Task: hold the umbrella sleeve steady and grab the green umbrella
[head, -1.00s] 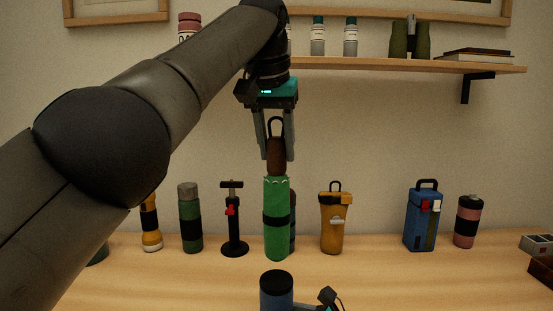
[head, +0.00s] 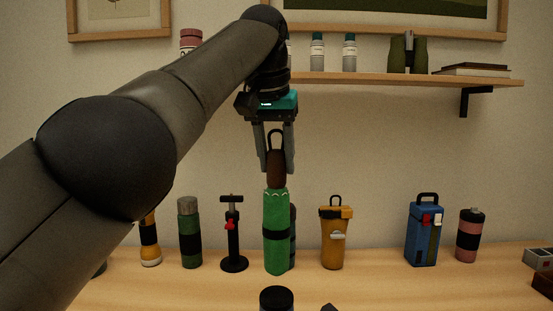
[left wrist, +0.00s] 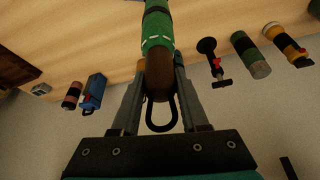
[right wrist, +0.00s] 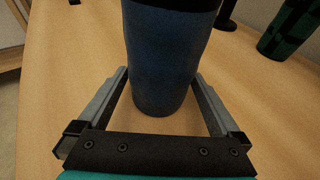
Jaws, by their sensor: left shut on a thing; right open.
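The green umbrella (head: 276,215) hangs upright, with a black band and a dark brown looped handle (head: 276,168). My left gripper (head: 277,160) is shut on the handle from above; the grip also shows in the left wrist view (left wrist: 159,75). The umbrella's lower end appears just above the sleeve in the head view. The umbrella sleeve (right wrist: 162,60), a dark blue cylinder, stands on the table; its black top (head: 276,298) shows at the head view's bottom edge. My right gripper (right wrist: 161,80) is open, its fingers on either side of the sleeve; any contact is unclear.
Along the back of the table (head: 190,288) stand a flashlight (head: 149,240), a green bottle (head: 189,232), a pump (head: 232,235), a yellow container (head: 334,238), a blue case (head: 423,232) and a pink bottle (head: 469,235). A wall shelf (head: 390,79) is above.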

